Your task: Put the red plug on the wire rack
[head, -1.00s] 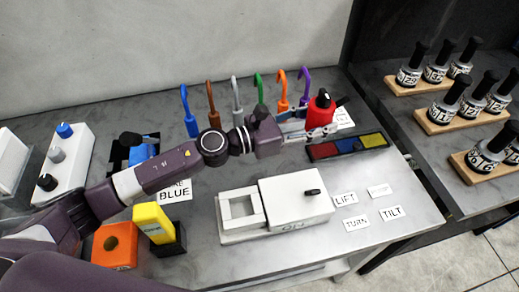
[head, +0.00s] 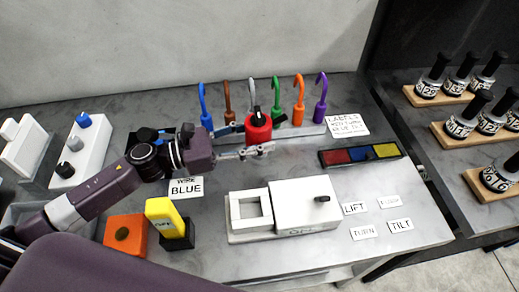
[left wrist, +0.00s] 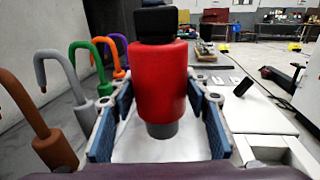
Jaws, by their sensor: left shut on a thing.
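The red plug (head: 258,128), a red cylinder with a black top, is upright in my left gripper (head: 262,151). In the left wrist view the red plug (left wrist: 160,85) stands between the two blue-padded fingers (left wrist: 160,135), its grey lower end showing. My left gripper is shut on it, in front of the grey and green hooks. The likely wire rack is the row of coloured hooks on a light rail (head: 312,131) along the back of the table; the plug hides part of it. My right gripper is not in view.
A white box (head: 305,205) with a square frame sits in front of the gripper. A red, blue and yellow tray (head: 361,155) lies to the right. A yellow device (head: 162,215) and an orange box (head: 126,236) stand front left.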

